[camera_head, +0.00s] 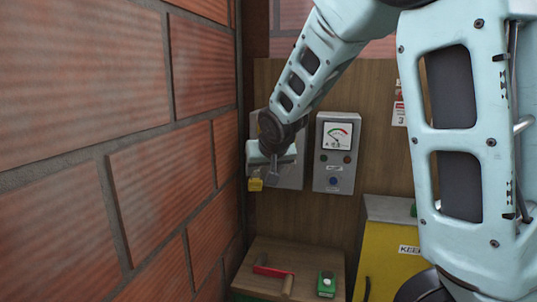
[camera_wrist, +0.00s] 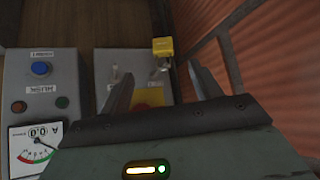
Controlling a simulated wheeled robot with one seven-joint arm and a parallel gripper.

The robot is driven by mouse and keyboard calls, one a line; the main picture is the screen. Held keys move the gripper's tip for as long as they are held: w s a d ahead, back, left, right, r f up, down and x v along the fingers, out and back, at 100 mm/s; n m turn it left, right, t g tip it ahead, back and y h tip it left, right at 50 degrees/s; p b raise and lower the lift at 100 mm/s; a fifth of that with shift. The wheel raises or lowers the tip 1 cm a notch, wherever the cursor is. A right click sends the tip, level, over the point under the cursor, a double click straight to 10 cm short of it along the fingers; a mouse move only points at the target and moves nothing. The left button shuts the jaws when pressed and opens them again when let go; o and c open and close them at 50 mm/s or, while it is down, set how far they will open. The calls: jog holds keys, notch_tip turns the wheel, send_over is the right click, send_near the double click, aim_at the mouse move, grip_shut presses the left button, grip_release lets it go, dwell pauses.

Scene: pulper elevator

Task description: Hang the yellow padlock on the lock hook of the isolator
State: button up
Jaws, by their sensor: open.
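The yellow padlock (camera_head: 255,184) is at the lower left edge of the grey isolator box (camera_head: 291,180) on the wooden panel. In the wrist view the padlock (camera_wrist: 163,47) is beyond my fingertips, with its body clear of both fingers. Small metal parts at the lock hook (camera_wrist: 160,69) meet the padlock's shackle side; the shackle seems to be at the hook, but the exact link is too small to tell. My gripper (camera_wrist: 155,80) is open and empty in front of the isolator (camera_wrist: 108,62), whose red and yellow part (camera_wrist: 150,97) shows between the fingers. In the head view my gripper (camera_head: 272,168) covers much of the isolator.
A grey meter box (camera_head: 333,152) with buttons is mounted right of the isolator. A brick wall (camera_head: 165,175) stands close on the left. Below, a wooden-topped surface (camera_head: 262,255) bears a red-handled tool (camera_head: 273,272) and a green item (camera_head: 326,284). A yellow cabinet (camera_head: 385,262) stands at the right.

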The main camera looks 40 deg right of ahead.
jog(key=shift+p+v, duration=2.6)
jog(key=shift+v, duration=0.2)
jog(key=shift+f, duration=0.1)
jog(key=s+a+f+n+g+y+b, duration=0.4)
jog(key=s+a+f+b, duration=0.4)
jog(key=a+f, duration=0.65)
jog(key=s+a+f+n+g+b, duration=0.1)
jog(key=s+a+f+n, duration=0.1)
jog(key=s, duration=0.4)
jog(key=s+a+f+n+g+b, duration=0.1)
jog(key=s+a+f+n+b, duration=0.1)
jog(key=s+a, duration=0.3)
jog(key=s+a+f+n+g+b, duration=0.2)
jog(key=s+a+n, duration=0.2)
jog(key=s, duration=0.4)
jog(key=shift+s+f, duration=0.35)
jog(key=shift+c, duration=0.2)
